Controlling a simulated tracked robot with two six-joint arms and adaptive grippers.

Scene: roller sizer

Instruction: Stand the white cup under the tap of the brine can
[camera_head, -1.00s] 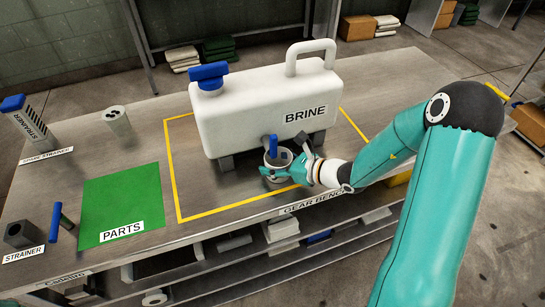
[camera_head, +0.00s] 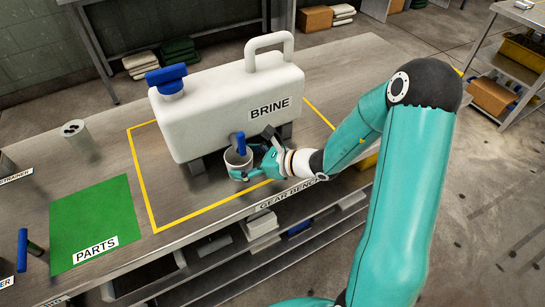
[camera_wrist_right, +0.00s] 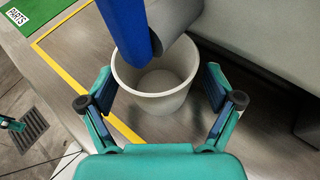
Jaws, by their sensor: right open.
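The white brine can (camera_head: 222,105) stands on the bench inside a yellow outline, with a blue cap and a blue-handled tap (camera_head: 238,142) low on its front. The white cup (camera_head: 236,163) stands upright on the bench beneath the tap. In the right wrist view the cup (camera_wrist_right: 155,100) looks empty, and the grey spout and blue handle (camera_wrist_right: 125,28) hang over its mouth. My right gripper (camera_head: 256,160) is at the cup; in the wrist view its open fingers (camera_wrist_right: 157,92) lie on either side of the cup, apart from its wall.
A green PARTS mat (camera_head: 95,220) lies left of the yellow outline. A grey cylinder with holes (camera_head: 80,142) stands behind it, and a blue-handled tool (camera_head: 28,250) is at the left. The bench's front edge (camera_head: 215,222) runs close to the cup.

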